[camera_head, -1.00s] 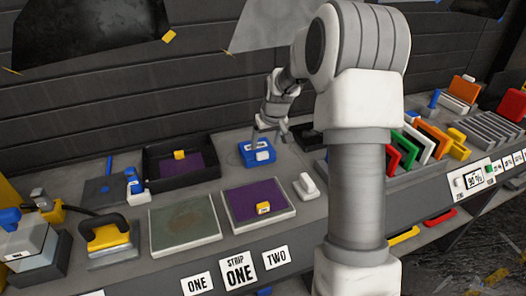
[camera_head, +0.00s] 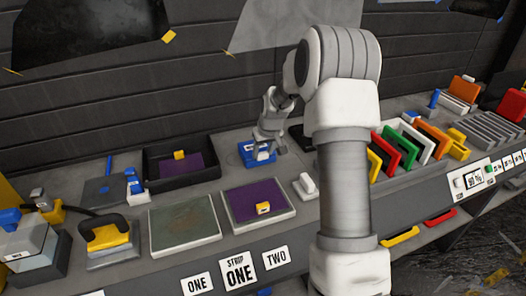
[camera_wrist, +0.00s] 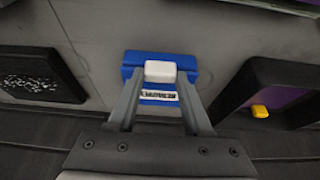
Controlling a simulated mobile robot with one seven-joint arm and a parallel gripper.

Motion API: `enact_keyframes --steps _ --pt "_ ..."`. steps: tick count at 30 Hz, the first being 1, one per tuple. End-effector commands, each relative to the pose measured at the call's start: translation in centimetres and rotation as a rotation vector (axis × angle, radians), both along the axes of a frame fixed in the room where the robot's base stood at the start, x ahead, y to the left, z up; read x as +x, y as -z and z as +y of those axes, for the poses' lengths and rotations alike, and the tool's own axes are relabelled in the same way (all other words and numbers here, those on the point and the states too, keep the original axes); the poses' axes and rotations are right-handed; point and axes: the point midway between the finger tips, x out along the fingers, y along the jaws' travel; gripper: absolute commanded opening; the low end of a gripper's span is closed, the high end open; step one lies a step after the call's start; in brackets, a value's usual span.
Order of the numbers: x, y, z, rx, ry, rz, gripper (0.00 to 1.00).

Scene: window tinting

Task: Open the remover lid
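The remover is a small blue box (camera_wrist: 190,59) with a white tab (camera_wrist: 160,71) and a white label (camera_wrist: 158,96) that reads upside down in the wrist view. In the head view the blue box (camera_head: 246,154) sits on the bench and is partly hidden by my gripper (camera_head: 268,148). My gripper (camera_wrist: 159,75) is open in the wrist view. I cannot tell whether the fingers touch the box. The lid looks closed.
A black tray (camera_head: 152,185) with a purple sheet and yellow block is left of the box. A flat purple panel (camera_head: 245,202) and a white block (camera_head: 305,185) lie in front. A dark pad (camera_wrist: 38,77) shows in the wrist view. Coloured frames (camera_head: 408,142) stand to the right.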

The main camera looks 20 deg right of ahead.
Motion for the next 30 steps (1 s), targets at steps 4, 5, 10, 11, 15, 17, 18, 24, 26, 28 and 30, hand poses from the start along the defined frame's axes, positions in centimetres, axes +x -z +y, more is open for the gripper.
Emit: enact_keyframes --steps 4,5,10,11,15,17,18,24,26,28,30 --pt "-0.01 -0.02 0.00 0.000 0.000 0.000 0.12" --pt "-0.01 -0.02 0.00 0.000 0.000 0.000 0.06" --pt "0.00 -0.03 0.00 0.000 0.000 0.000 0.00" --pt "0.00 -0.03 0.00 0.000 0.000 0.000 0.00" --pt "0.00 -0.03 0.00 0.000 0.000 0.000 0.00" --pt "0.00 -0.03 0.00 0.000 0.000 0.000 0.00" --pt "0.00 -0.03 0.00 0.000 0.000 0.000 0.00" --pt "0.00 -0.04 0.00 0.000 0.000 0.000 0.00" --pt "0.00 -0.04 0.00 0.000 0.000 0.000 0.00" --pt "0.00 -0.04 0.00 0.000 0.000 0.000 0.00" --pt "0.00 -0.04 0.00 0.000 0.000 0.000 0.00"
